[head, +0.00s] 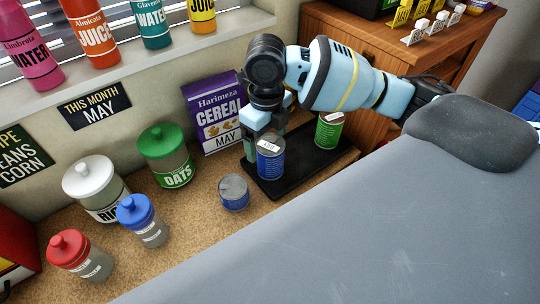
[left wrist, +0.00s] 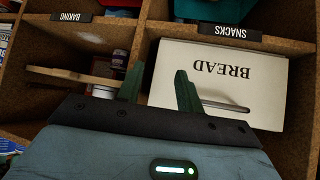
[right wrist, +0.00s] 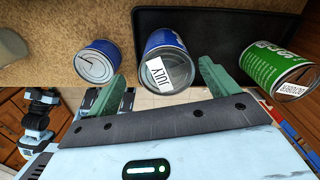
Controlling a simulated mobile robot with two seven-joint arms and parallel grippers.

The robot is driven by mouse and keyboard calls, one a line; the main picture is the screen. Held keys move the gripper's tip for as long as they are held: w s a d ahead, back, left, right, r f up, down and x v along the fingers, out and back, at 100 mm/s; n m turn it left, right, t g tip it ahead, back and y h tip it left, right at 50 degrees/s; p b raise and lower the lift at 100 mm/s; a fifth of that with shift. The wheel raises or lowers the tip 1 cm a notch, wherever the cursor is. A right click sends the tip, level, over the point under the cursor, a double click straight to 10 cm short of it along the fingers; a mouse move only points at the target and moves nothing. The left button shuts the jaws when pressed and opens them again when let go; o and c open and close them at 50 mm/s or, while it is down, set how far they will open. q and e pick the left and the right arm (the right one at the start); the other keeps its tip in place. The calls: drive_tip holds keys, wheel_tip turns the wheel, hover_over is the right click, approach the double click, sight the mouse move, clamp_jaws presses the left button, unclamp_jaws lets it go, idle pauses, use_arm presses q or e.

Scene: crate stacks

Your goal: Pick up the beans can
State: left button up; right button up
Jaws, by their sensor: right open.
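A blue can (head: 270,158) with a white label stands on a black tray (head: 300,170). In the right wrist view the can (right wrist: 165,50) shows its label reading JULY. My right gripper (head: 262,128) is open at this can; in the right wrist view its fingertips (right wrist: 160,78) lie on either side of it. A shorter blue can (head: 233,192) stands on the counter beside the tray. A green can (head: 329,130) stands on the tray, its label reading OCTOBER. I cannot read which can is beans. My left gripper (left wrist: 158,86) is open and empty, outside the head view.
A purple cereal box (head: 215,112) stands behind the tray. Jars stand to the left, including a green-lidded oats jar (head: 166,155) and a blue-lidded jar (head: 143,220). Bottles line the sill (head: 130,52). A white bread box (left wrist: 228,82) sits in a shelf compartment before my left gripper.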

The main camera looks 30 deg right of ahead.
drive_tip(key=shift+d+f+p, duration=0.15)
drive_tip(key=shift+d+f, duration=0.1)
drive_tip(key=shift+f, duration=0.85)
drive_tip(key=shift+d+f+p, duration=0.15)
drive_tip(key=shift+d+f, duration=0.05)
drive_tip(key=shift+f, duration=1.55)
drive_tip(key=shift+c, duration=0.2)
drive_tip(key=c, duration=1.3)
wheel_tip(320, 180, up, 10)
drive_tip(key=shift+r, duration=0.1)
